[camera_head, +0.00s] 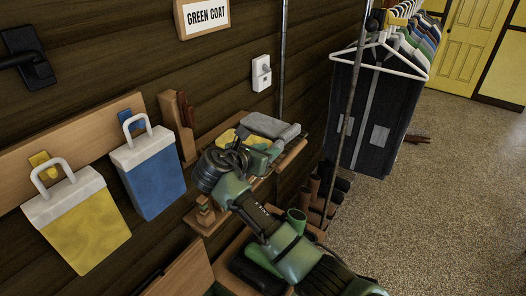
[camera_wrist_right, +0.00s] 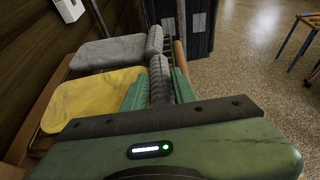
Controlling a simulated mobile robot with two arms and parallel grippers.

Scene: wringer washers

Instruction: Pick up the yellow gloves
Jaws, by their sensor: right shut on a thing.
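The yellow gloves (camera_head: 228,137) lie flat on a small wooden wall shelf (camera_head: 292,155), partly hidden by my right wrist in the head view. In the right wrist view the yellow gloves (camera_wrist_right: 92,102) lie at the left, in front of grey gloves (camera_wrist_right: 108,51). My right gripper (camera_head: 272,154) is at the shelf, beside the gloves. My left gripper is not in view.
Yellow (camera_head: 85,225) and blue (camera_head: 152,180) bags hang on the wall at left. Dark garments (camera_head: 372,125) hang from a rail at right, beyond a thin upright pole (camera_head: 348,105). Boots (camera_head: 318,190) stand below the shelf.

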